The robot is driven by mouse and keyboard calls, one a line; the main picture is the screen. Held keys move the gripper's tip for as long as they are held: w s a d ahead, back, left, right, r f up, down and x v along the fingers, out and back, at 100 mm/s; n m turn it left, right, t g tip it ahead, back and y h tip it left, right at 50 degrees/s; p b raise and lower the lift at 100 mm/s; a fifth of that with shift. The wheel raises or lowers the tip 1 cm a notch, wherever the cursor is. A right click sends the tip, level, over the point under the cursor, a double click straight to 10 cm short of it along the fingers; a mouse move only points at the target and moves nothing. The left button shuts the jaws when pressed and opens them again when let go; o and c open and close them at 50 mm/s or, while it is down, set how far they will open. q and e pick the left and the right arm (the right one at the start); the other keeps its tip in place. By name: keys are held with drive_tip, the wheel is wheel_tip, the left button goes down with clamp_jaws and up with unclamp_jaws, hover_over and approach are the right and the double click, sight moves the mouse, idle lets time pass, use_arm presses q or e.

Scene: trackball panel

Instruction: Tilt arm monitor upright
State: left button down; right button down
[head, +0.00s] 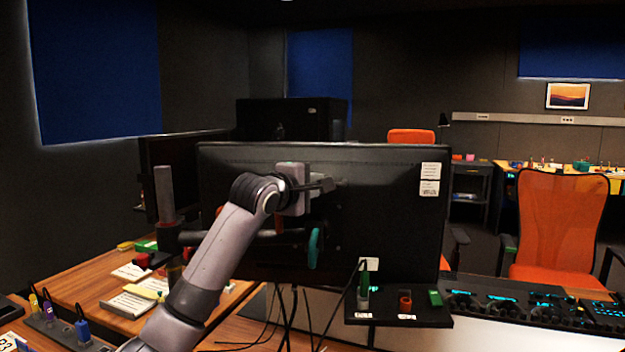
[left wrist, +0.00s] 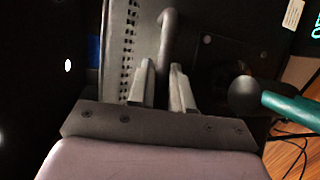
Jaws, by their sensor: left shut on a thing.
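The arm monitor (head: 385,215) shows its dark back in the head view, with white labels at its upper right. Its exact tilt is hard to judge from behind. My left gripper (head: 322,185) is at the upper middle of that back. In the left wrist view, my left gripper (left wrist: 164,88) has its fingers close together around the lower part of a grey curved bar (left wrist: 168,32) beside a perforated strip. A teal lever (head: 314,248) hangs just below the gripper; it also shows in the left wrist view (left wrist: 292,107). My right gripper is in neither view.
A second monitor (head: 190,160) stands behind at left. A grey post (head: 164,195) rises beside it. Cables (head: 285,315) hang below the monitor. A small black shelf (head: 398,318) holds connectors at lower right. A wooden desk (head: 85,285) and an orange chair (head: 558,230) flank the space.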

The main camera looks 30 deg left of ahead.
use_arm(q)
drive_tip(key=shift+a+r, duration=0.1)
drive_tip(key=shift+r, duration=0.2)
drive_tip(key=c, duration=1.1)
unclamp_jaws()
drive_tip(key=shift+f, duration=0.2)
drive_tip(key=shift+s+d+r+b, duration=0.15)
drive_tip(key=shift+s+b, duration=0.15)
drive_tip(key=shift+s, duration=0.9)
drive_tip(key=shift+s+d+r+b, duration=0.1)
drive_tip(key=shift+s+b, duration=0.2)
drive_tip(key=shift+s, duration=0.85)
drive_tip(key=shift+s+d+r+b, duration=0.15)
drive_tip(key=shift+s+b, duration=0.15)
drive_tip(key=shift+s, duration=0.9)
